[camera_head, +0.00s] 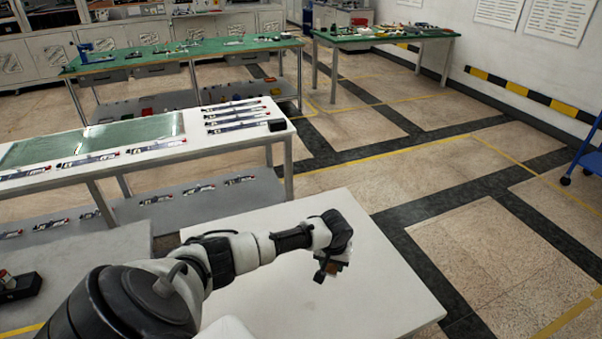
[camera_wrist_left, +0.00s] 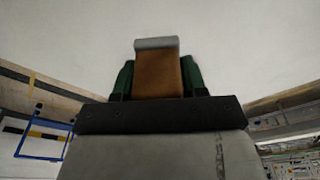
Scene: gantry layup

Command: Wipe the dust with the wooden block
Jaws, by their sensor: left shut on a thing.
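My left gripper (camera_head: 328,270) is over the white table (camera_head: 290,305), with its arm reaching in from the left. It is shut on the wooden block, which shows brown with a grey end (camera_wrist_left: 157,76) between two dark green fingers in the left wrist view. In the head view the block is small and mostly hidden by the gripper. I cannot tell whether the block touches the table top. I cannot make out any dust on the visible white surface. My right gripper is not in view.
A white bench (camera_head: 228,138) with a green mat and several small parts stands behind at the left. Green-topped tables (camera_head: 225,47) stand farther back. Open tiled floor (camera_head: 480,240) lies to the right, with a blue cart (camera_head: 588,160) at the edge.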

